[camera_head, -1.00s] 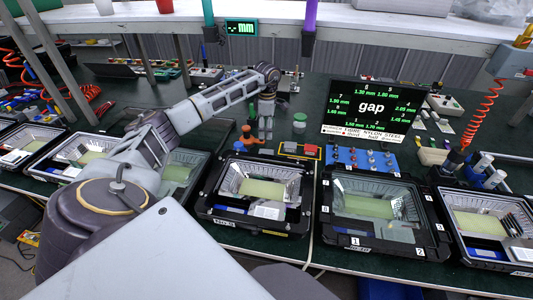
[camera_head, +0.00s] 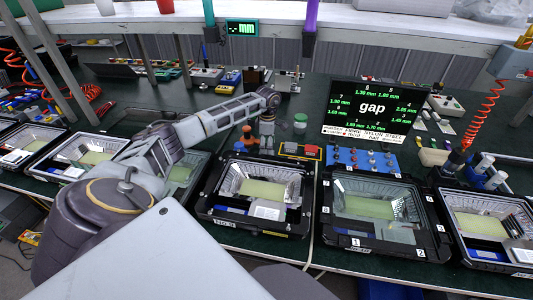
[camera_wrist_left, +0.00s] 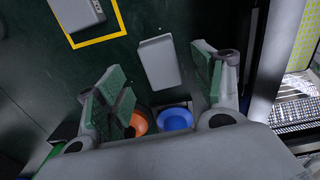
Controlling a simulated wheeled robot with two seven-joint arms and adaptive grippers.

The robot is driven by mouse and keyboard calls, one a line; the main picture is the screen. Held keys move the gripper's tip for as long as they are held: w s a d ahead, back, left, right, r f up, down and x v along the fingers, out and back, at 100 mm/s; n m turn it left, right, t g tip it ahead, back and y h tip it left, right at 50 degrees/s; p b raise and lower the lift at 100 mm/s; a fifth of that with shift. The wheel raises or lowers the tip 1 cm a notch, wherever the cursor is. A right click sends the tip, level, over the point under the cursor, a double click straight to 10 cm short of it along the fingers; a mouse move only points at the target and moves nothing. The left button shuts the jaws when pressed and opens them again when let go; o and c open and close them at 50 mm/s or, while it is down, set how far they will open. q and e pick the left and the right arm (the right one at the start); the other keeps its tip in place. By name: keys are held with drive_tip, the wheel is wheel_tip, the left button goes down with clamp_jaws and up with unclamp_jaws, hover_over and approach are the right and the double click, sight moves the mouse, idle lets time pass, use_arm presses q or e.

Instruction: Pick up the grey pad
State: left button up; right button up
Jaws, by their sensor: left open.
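The grey pad (camera_wrist_left: 159,62) is a pale grey rectangular block lying flat on the dark green table in the left wrist view. My left gripper (camera_wrist_left: 161,88) is open around empty space, with a green-padded finger on each side. The pad shows just beyond the gap between the fingertips, nearer the right finger, with no clear contact. In the head view my left gripper (camera_head: 266,145) points down behind the row of housings; I cannot make out the pad there. My right gripper is not in view.
An orange cup (camera_wrist_left: 138,122) and a blue cup (camera_wrist_left: 175,118) stand close below the gripper's gap. Another grey block (camera_wrist_left: 77,12) lies in a yellow outline. A floodlight housing (camera_head: 208,207) stands in front; a blue board with knobs (camera_head: 360,160) lies to the right.

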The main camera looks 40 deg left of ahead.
use_arm(q)
drive_tip(key=shift+f, duration=0.1)
drive_tip(key=shift+d+f, duration=0.15)
drive_tip(key=shift+f, duration=0.4)
wheel_tip(320, 180, down, 3)
drive_tip(key=shift+f, duration=0.4)
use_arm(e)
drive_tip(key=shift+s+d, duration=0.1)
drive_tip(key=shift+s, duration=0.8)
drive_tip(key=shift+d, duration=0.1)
